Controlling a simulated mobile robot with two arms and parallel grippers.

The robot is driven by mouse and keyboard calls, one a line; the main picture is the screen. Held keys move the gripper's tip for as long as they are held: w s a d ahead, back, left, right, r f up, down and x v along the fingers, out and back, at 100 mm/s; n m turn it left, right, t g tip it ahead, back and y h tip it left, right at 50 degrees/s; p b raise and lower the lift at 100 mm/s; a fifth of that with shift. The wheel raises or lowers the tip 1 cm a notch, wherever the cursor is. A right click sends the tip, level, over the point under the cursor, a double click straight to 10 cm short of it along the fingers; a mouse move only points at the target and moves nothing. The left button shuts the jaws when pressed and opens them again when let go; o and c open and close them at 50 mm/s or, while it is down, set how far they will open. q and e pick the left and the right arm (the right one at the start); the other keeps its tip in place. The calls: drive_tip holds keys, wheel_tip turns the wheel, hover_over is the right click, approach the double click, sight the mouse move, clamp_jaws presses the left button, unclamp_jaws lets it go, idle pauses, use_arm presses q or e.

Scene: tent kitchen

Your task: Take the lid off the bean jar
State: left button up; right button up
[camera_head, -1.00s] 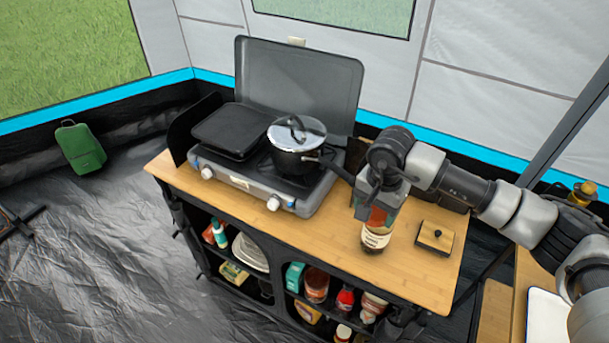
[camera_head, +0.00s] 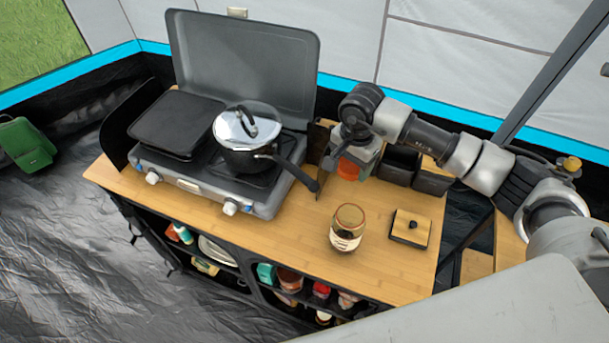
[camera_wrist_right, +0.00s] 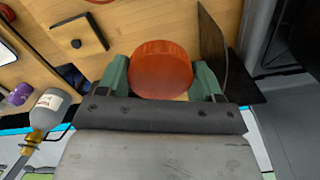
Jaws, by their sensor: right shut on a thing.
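The bean jar (camera_head: 347,230) stands upright and open-topped on the wooden counter, with a pale label and a glassy rim. Its orange-red lid (camera_head: 349,169) is in my right gripper (camera_head: 352,160), held behind the jar and apart from it. In the right wrist view the round lid (camera_wrist_right: 161,69) sits between the two green fingers of my right gripper (camera_wrist_right: 161,78), which are shut on it. The jar does not show in the wrist view. My left gripper is not seen; a large pale grey surface crosses the lower right of the head view.
A stove (camera_head: 205,186) with a lidded pot (camera_head: 247,141) stands left of the jar; the pot's handle points toward the gripper. A square wooden piece with a black knob (camera_head: 410,228) lies right of the jar. Dark bins (camera_head: 398,164) stand behind. The front counter is clear.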

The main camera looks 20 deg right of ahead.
drive_tip(key=f+b, duration=0.2)
drive_tip(key=f, duration=0.2)
drive_tip(key=f+b, duration=0.2)
drive_tip(key=f, duration=0.2)
drive_tip(key=f+b, duration=0.2)
drive_tip(key=f, duration=0.2)
drive_tip(key=shift+s+a, duration=0.15)
drive_tip(key=shift+s, duration=0.15)
drive_tip(key=shift+s+f, duration=0.1)
drive_tip(key=shift+f, duration=0.3)
wheel_tip(320, 180, down, 5)
drive_tip(key=b, duration=0.3)
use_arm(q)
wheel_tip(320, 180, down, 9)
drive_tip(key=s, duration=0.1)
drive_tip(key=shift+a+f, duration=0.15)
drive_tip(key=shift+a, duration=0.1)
use_arm(e)
drive_tip(key=shift+r, duration=0.1)
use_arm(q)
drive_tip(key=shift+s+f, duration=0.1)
